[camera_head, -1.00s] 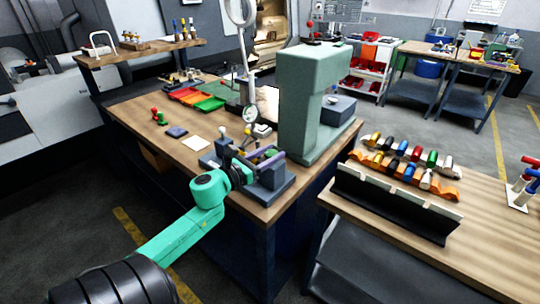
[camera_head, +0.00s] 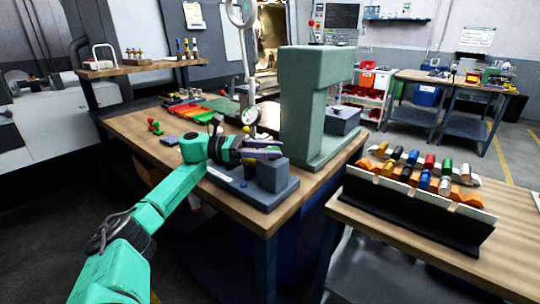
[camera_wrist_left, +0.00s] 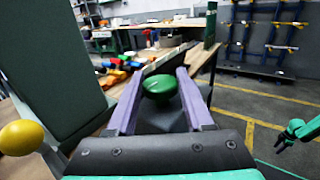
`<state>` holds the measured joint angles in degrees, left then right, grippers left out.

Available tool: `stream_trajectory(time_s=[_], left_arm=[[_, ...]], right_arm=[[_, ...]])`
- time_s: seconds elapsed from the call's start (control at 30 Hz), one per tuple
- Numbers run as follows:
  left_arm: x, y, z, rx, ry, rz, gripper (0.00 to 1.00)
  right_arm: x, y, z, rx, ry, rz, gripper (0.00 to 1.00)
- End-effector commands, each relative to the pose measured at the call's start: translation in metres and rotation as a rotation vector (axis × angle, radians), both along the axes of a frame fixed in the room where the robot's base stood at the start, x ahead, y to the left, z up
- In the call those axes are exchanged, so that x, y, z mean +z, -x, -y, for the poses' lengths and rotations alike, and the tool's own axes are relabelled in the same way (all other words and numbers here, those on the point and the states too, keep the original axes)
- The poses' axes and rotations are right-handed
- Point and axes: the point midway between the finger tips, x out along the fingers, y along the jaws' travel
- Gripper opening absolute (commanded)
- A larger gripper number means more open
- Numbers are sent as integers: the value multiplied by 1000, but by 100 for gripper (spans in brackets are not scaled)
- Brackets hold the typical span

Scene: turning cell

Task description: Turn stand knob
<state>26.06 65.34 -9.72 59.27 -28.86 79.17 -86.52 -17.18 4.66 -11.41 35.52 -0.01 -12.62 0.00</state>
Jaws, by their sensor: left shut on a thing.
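My left gripper (camera_head: 262,150) is at the stand (camera_head: 284,196), a dark grey base with upright blocks, on the near part of the wooden bench. Its purple fingers also show in the left wrist view (camera_wrist_left: 159,80). They are shut on a round green knob (camera_wrist_left: 159,88), which sits between them. In the head view the knob is hidden by the gripper. A dial gauge (camera_head: 250,116) stands just behind the gripper. A yellow ball (camera_wrist_left: 20,137) is at the left of the wrist view. At that view's right edge part of my right arm shows, with its gripper (camera_wrist_left: 281,145) small and unclear.
A tall green-grey machine column (camera_head: 299,105) stands right behind the stand. A second table (camera_head: 440,235) at the right bears a rack of several coloured parts (camera_head: 412,172). Coloured trays (camera_head: 186,111) lie at the bench's back left. Floor is free between the tables.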

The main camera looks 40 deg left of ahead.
Motion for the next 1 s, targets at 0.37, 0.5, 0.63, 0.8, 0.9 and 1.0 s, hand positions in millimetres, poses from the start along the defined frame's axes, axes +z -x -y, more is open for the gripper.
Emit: stream_trajectory(time_s=[0.37,0.5,0.63,0.8,0.9,1.0], left_arm=[[-2,0,3,-128,-1,-6,0],[-4,0,4,-139,-2,-8,0],[-5,0,4,-142,-3,-10,0],[-6,0,5,-143,-4,-12,0],[-6,0,5,-142,-3,-12,78],[-5,0,4,-140,-2,-10,78]], right_arm=[[8,0,-1,1,-1,0,50],[8,0,-1,0,-2,0,50],[8,0,-2,0,-2,0,50],[8,0,-2,0,-3,0,50],[7,0,-3,0,-3,0,50],[8,0,-3,0,-3,0,50]])
